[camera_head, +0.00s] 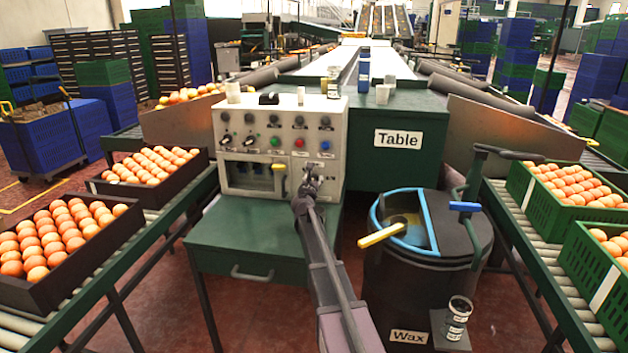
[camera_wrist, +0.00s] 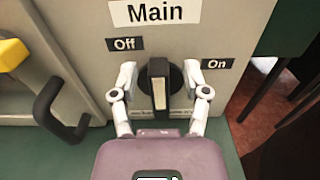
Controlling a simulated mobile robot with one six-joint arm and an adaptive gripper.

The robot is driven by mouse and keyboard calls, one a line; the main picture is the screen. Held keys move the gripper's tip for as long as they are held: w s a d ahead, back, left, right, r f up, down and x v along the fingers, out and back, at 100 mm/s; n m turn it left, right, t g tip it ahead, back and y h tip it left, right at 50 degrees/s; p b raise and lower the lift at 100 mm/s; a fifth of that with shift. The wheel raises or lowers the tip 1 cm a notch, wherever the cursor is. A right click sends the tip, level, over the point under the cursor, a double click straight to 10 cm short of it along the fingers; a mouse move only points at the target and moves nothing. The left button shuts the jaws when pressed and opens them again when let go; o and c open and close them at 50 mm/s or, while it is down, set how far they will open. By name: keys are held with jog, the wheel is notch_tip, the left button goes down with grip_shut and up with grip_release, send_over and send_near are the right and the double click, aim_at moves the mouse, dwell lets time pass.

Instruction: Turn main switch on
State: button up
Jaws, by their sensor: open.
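The main switch (camera_wrist: 159,88) is a black round knob with an upright bar handle, on the panel under the "Main" label (camera_wrist: 155,12). The "Off" label (camera_wrist: 125,44) is at its upper left and the "On" label (camera_wrist: 217,64) at its upper right. The bar stands about vertical between them. My gripper (camera_wrist: 159,76) is open, one white finger on each side of the knob; I cannot tell whether they touch it. In the head view, my gripper (camera_head: 309,178) is at the lower right of the control panel (camera_head: 257,120) and hides the switch.
A green ledge (camera_head: 238,222) juts out below the panel. The wax drum (camera_head: 465,280) stands at the right.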

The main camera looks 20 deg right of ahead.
grip_shut()
jog(key=shift+d, duration=0.2)
jog(key=shift+a, duration=0.1)
